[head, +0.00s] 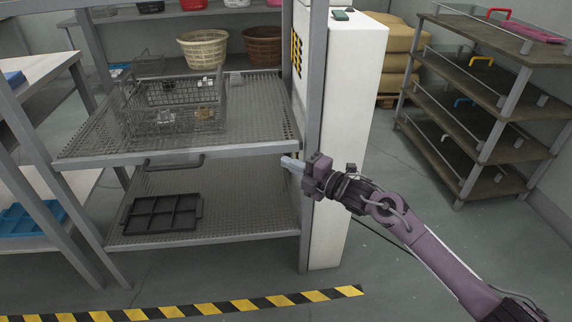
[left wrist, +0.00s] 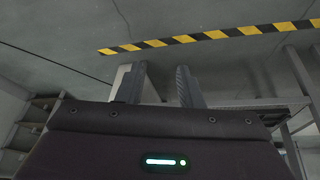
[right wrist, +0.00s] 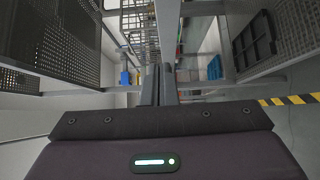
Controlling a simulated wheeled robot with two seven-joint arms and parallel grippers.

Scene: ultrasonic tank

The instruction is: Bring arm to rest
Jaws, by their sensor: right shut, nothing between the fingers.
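My right arm (head: 440,255) reaches in from the lower right of the head view. Its gripper (head: 292,163) is beside the front right post of the metal rack, close to the end of the middle shelf's front edge. In the right wrist view its two fingers (right wrist: 161,84) lie together with nothing between them. My left arm is not in the head view. In the left wrist view my left gripper (left wrist: 158,86) has its fingers apart and holds nothing, with floor and striped tape beyond it.
A wire basket (head: 150,112) with small items stands on the rack's middle shelf (head: 255,125). A dark divided tray (head: 160,214) lies on the lower shelf. A white cabinet (head: 350,90) stands behind the right post. Floor is open before the shelving cart (head: 480,130) at right.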

